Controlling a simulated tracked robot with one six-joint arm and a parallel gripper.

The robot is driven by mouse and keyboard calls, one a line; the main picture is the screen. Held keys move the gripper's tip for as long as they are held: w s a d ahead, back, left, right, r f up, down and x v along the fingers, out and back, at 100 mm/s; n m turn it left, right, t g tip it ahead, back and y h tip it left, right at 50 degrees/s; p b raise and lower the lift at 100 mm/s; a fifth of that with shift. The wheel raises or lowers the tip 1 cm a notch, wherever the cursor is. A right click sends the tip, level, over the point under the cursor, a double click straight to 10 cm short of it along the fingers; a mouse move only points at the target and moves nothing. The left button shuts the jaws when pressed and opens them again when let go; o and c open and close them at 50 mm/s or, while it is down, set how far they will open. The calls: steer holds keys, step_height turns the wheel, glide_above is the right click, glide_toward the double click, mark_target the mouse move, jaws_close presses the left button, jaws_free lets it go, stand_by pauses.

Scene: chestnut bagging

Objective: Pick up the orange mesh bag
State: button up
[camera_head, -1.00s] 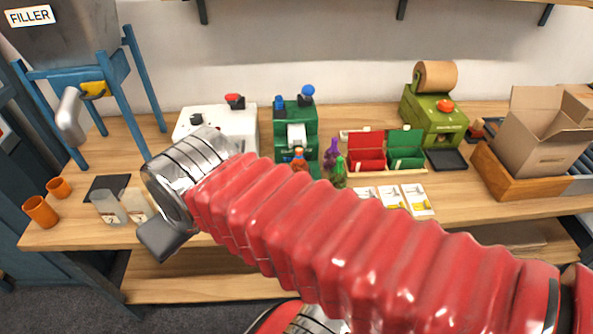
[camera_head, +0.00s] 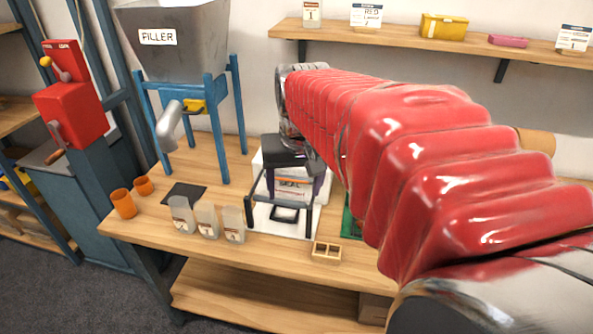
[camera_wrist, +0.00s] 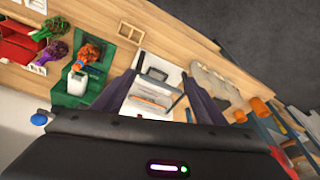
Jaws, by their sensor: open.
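In the wrist view the orange mesh bag (camera_wrist: 90,52) is a small bundle at the green machine (camera_wrist: 75,92), left of my gripper (camera_wrist: 158,75). My gripper is open, with nothing between its two dark fingers; they point at the white sealing machine (camera_wrist: 155,95). In the head view my gripper (camera_head: 279,230) hangs over the white machine (camera_head: 262,215). The orange mesh bag is hidden there behind my red-sleeved arm. A purple mesh bag (camera_wrist: 52,52) and a green mesh bag (camera_wrist: 66,20) lie beyond the orange one in the wrist view.
The filler (camera_head: 180,45) stands on blue legs at the left of the wooden bench (camera_head: 150,228). Orange cups (camera_head: 124,204), several clear pouches (camera_head: 207,221) and a small wooden tray (camera_head: 326,253) are near the front edge. Red bins (camera_wrist: 20,42) lie past the bags.

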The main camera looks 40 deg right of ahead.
steer(key=d+f+m+g, duration=0.1)
steer(key=d+f+m, duration=0.1)
steer(key=d, duration=0.6)
steer(key=s+d+f+m+g, duration=0.1)
steer(key=d+f+m, duration=0.1)
steer(key=d, duration=0.7)
steer(key=d+f+m+y, duration=0.1)
steer(key=d+f+m, duration=0.1)
steer(key=d, duration=0.7)
steer(key=shift+s+f+m+g, duration=0.3)
steer(key=shift+f+g, duration=0.1)
steer(key=shift+f, duration=0.35)
step_height(320, 180, down, 9)
steer(key=shift+r, duration=0.2)
steer(key=shift+s+f, duration=0.1)
steer(key=shift+f, duration=2.5)
steer(key=shift+c, duration=0.5)
